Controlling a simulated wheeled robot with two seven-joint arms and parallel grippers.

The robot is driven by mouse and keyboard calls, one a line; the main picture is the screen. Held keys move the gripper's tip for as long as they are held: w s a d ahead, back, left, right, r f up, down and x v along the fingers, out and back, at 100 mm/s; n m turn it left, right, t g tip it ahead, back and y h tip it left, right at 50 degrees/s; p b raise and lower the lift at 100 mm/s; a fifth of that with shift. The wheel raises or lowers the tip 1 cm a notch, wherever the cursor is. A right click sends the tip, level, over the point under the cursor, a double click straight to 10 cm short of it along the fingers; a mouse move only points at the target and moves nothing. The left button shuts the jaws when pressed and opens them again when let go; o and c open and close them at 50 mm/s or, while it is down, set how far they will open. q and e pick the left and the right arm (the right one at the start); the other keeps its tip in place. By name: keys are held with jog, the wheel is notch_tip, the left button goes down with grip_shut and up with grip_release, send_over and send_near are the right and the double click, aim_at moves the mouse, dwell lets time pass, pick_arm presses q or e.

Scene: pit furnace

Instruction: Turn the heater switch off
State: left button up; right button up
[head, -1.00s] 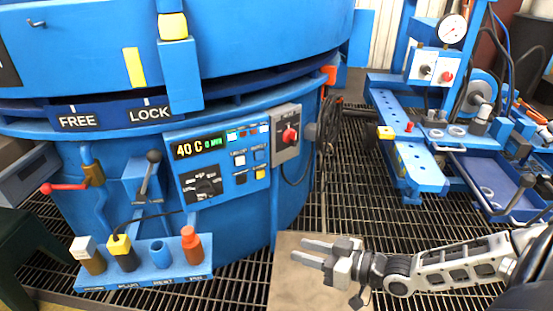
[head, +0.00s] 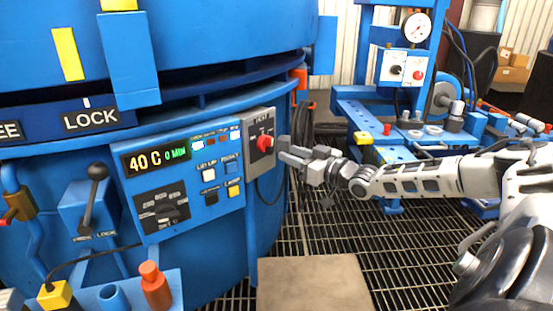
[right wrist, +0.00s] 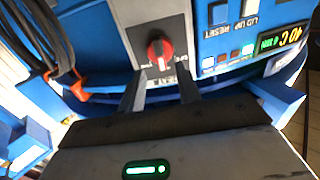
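The heater switch is a red rotary knob (head: 265,143) on a grey box (head: 259,168) at the right end of the furnace's control panel. In the right wrist view the knob (right wrist: 160,51) stands on the grey plate, just beyond and between the fingertips, with its handle roughly upright in the picture. My right gripper (head: 285,149) is open and empty, just right of the knob and apart from it. Its two spread fingers also show in the right wrist view (right wrist: 160,88). My left gripper is not in view.
The control panel (head: 138,195) with a 40 C display, buttons and a black dial adjoins the box. Dark cables (right wrist: 38,40) hang beside the box. A blue bench (head: 385,152) with a gauge stands at the right.

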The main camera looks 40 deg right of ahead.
aim_at(272, 146)
jog(key=shift+w+a+b, duration=0.2)
jog(key=shift+w+b, duration=0.2)
jog(key=shift+w, duration=1.05)
jog(key=shift+w+a+b, duration=0.15)
jog(key=shift+w+b, duration=0.2)
jog(key=shift+w, duration=1.1)
grip_shut()
